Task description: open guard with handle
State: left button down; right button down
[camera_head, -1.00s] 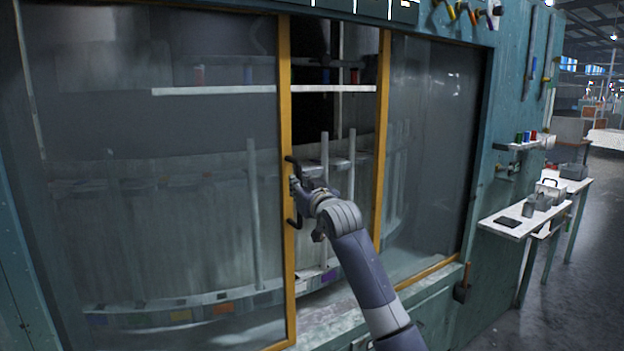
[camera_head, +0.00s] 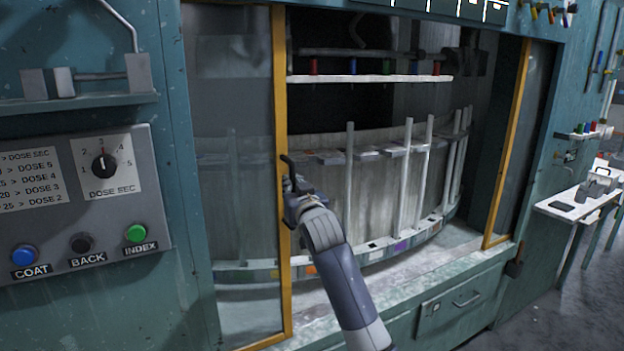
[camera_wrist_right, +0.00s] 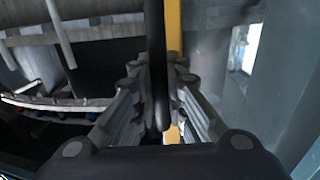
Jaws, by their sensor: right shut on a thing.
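The guard is a sliding glass panel (camera_head: 235,200) with a yellow frame edge (camera_head: 281,100). A black handle (camera_head: 287,162) is fixed along that yellow edge. My right gripper (camera_head: 290,185) is at the handle, its arm reaching up from below. In the right wrist view, the fingers (camera_wrist_right: 160,95) are shut around the black handle bar (camera_wrist_right: 154,50), with the yellow frame (camera_wrist_right: 173,30) just behind it. The opening between this panel and the right-hand glass panel (camera_head: 520,130) is wide. My left gripper is not in view.
Inside the opening are upright rods, a curved rack (camera_head: 375,250) with coloured labels, and a shelf (camera_head: 370,78) with small coloured pieces. A control panel (camera_head: 90,200) with a dial and buttons is at left. A side table (camera_head: 575,205) stands at right.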

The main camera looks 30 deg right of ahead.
jog(key=a, duration=0.7)
jog(key=shift+w+a, duration=0.3)
jog(key=shift+a, duration=0.1)
jog(key=c, duration=1.6)
grip_release()
jog(key=shift+s, duration=0.1)
jog(key=v, duration=1.1)
jog(key=shift+s, duration=0.4)
